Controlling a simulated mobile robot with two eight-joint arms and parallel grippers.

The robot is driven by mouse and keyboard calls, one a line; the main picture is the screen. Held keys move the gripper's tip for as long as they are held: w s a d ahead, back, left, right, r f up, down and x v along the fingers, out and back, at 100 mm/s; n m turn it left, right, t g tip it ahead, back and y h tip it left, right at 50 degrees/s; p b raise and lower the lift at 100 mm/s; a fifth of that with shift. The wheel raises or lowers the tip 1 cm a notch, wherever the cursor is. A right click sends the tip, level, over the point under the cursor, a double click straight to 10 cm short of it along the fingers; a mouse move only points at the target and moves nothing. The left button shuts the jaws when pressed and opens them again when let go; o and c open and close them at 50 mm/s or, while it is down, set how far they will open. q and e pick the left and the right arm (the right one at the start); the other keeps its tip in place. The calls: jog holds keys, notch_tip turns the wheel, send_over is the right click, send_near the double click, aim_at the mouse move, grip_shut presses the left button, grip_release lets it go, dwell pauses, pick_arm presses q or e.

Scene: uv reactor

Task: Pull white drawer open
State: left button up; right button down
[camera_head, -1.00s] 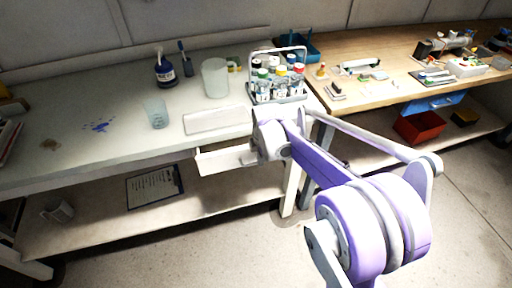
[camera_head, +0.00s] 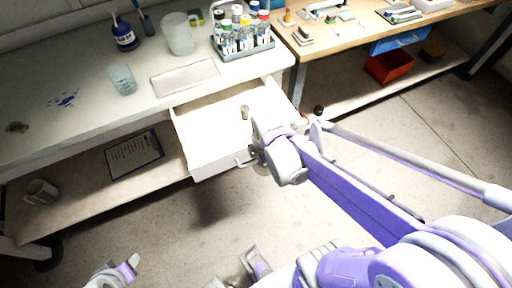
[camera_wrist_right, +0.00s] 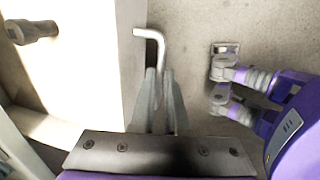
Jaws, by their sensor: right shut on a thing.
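The white drawer (camera_head: 205,125) under the white bench stands pulled well out, its inside visible from above. A small grey cylinder (camera_head: 244,112) is in it; it also shows in the right wrist view (camera_wrist_right: 35,30). My right gripper (camera_head: 257,156) is at the drawer front's right part, shut on the bent metal handle (camera_head: 241,162). In the right wrist view, the fingers (camera_wrist_right: 160,78) close around the lower end of the handle (camera_wrist_right: 150,35), beside the white drawer front (camera_wrist_right: 120,75).
The bench top (camera_head: 60,75) holds a glass beaker (camera_head: 122,79), a larger beaker (camera_head: 179,34), a blue bottle (camera_head: 124,36) and a bottle rack (camera_head: 243,46). A clipboard (camera_head: 134,153) and mug (camera_head: 41,192) sit on the lower shelf.

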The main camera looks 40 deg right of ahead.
dwell(0.3)
jog(key=c, duration=1.2)
grip_release()
jog(key=shift+s, duration=0.1)
notch_tip(320, 180, up, 11)
jog(key=s+p, duration=0.2)
jog(key=shift+a, duration=0.25)
jog(key=shift+f, duration=0.15)
jog(key=a+f+m+t+p, duration=0.2)
jog(key=a+m, duration=0.6)
jog(key=m, duration=0.7)
jog(key=shift+s+a+t+y, duration=0.3)
jog(key=shift+s+a+t, duration=0.05)
jog(key=shift+t, duration=0.25)
